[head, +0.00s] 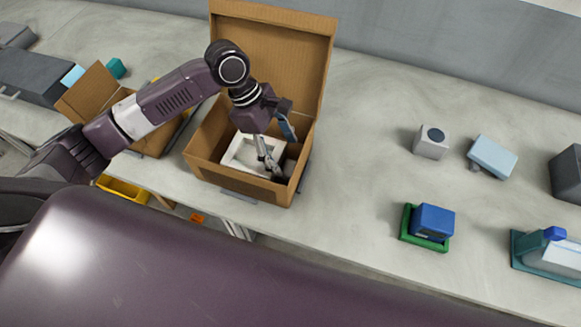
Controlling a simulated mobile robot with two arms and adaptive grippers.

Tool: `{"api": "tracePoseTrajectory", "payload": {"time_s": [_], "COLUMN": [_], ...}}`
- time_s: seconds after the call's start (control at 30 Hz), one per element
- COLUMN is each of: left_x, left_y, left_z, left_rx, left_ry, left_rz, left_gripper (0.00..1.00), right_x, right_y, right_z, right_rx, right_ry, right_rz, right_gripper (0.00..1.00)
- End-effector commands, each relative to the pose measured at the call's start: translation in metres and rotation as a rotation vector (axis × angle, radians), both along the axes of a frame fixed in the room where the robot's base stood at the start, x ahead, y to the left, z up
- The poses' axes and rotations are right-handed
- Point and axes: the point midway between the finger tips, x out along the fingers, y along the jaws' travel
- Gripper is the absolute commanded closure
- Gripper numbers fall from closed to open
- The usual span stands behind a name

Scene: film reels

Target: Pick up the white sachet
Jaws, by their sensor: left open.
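A white, squarish item (240,150) lies inside the open cardboard box (229,180) near the middle left of the table. It has a pale rim and a greyer middle. I cannot tell whether it is the white sachet or a tray holding it, as my gripper hides its right part. My left gripper (284,153) reaches down into the box with its fingers apart, over the right side of the white item. I see nothing between the fingers. My right gripper is out of view.
The box's tall lid (270,55) stands up behind my left gripper. A second open carton (90,92) is to the left. A blue block on a green tray (408,222), a grey cube (431,148) and a light blue box (493,157) stand right. The table between is clear.

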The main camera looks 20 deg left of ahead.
Motion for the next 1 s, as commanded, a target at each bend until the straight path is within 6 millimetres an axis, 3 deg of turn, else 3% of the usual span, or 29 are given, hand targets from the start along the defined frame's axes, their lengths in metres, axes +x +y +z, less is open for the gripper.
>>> {"api": "tracePoseTrajectory", "payload": {"time_s": [0.37, 0.67, 1.0], "left_x": [-0.002, -0.002, -0.002], "left_y": [-0.012, -0.013, -0.013], "left_z": [-0.049, -0.054, -0.054], "left_rx": [0.001, 0.002, 0.002], "left_ry": [0.001, -0.001, -0.001], "left_rz": [0.001, -0.001, -0.001], "left_gripper": [0.35, 0.35, 0.72], "right_x": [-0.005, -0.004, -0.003], "right_y": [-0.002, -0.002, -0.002], "right_z": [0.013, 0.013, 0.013], "right_rx": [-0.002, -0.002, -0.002], "right_ry": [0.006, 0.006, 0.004], "right_rz": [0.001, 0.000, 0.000], "right_gripper": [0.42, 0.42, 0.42]}}
